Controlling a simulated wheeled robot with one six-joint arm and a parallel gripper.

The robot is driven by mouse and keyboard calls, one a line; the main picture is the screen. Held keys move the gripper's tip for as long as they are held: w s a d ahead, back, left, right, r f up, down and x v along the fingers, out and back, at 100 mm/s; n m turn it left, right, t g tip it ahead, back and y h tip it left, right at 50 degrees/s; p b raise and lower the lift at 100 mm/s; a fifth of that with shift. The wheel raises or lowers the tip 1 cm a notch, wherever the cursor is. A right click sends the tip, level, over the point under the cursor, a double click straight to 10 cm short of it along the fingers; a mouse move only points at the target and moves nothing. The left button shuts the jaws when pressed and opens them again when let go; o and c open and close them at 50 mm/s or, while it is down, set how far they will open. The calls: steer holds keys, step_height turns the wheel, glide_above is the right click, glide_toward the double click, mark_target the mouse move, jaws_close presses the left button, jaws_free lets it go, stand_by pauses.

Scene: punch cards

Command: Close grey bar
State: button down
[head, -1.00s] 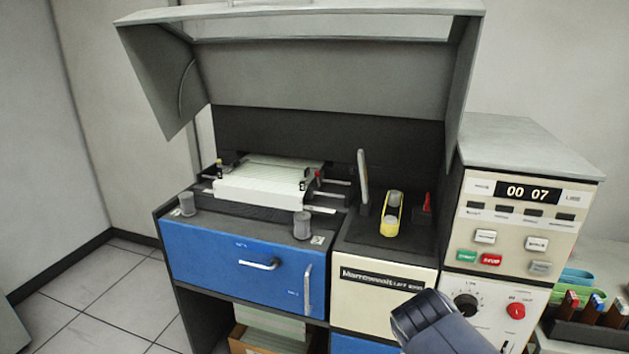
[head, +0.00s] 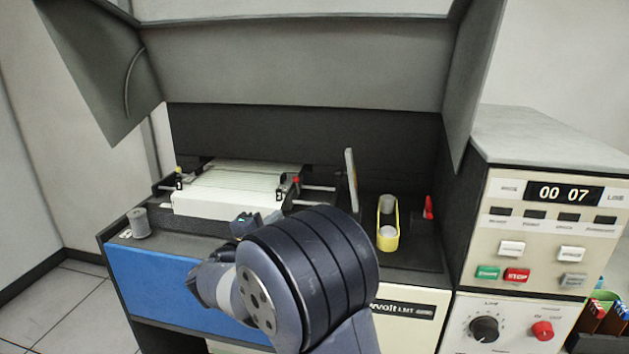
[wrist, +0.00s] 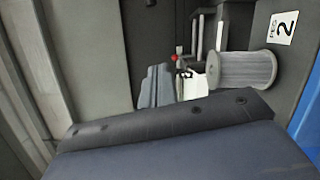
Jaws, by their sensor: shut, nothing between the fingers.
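A flat stack of pale cards (head: 245,178) sits behind a white front block (head: 215,203) on the machine's dark top. Thin light-grey bars (head: 320,188) stick out from its right side, by a red-tipped post (head: 296,181); I cannot tell which part is the task's grey bar. My gripper (head: 244,224) is shut and empty, just in front of the white block. Contact cannot be made out. My arm hides part of the machine's front right.
The grey hood (head: 290,65) stands raised above. A grey spool (head: 139,223) stands at the front left. An upright plate (head: 351,180) and a yellow holder (head: 388,224) are to the right, beside the control box (head: 545,235).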

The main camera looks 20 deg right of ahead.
steer(key=s+d+p+x, duration=0.1)
steer(key=p+x, duration=0.2)
steer(key=x, duration=0.7)
steer(key=s+d+p+x, duration=0.1)
steer(key=p+x, duration=0.3)
steer(key=x, duration=0.6)
steer(key=shift+s+d+r, duration=0.3)
steer(key=shift+s+d, duration=0.05)
steer(key=shift+d, duration=0.3)
steer(key=shift+s+d+b, duration=0.1)
steer(key=shift+b, duration=0.35)
